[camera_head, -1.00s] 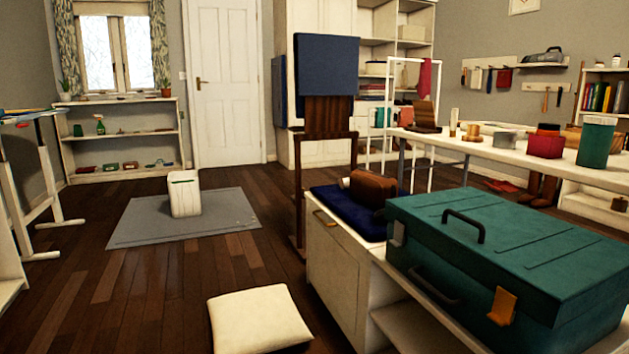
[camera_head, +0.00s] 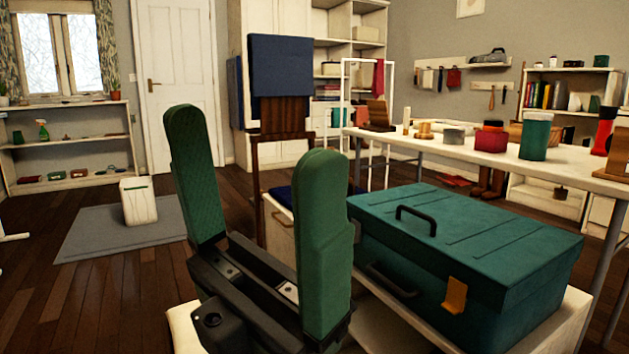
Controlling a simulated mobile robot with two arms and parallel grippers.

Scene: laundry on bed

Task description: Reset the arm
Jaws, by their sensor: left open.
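My left gripper (camera_head: 256,160) stands in the lower middle of the head view, its two green padded fingers pointing up. The fingers are wide apart with nothing between them. It is in front of the green case and to its left in the picture, and it partly covers the white cabinet. My right gripper is not in view.
A green case (camera_head: 470,235) with a black handle and orange latch sits on a low white cabinet (camera_head: 281,225). A white table (camera_head: 470,157) with jars stands behind. A white container (camera_head: 138,201) stands on a grey mat (camera_head: 90,236).

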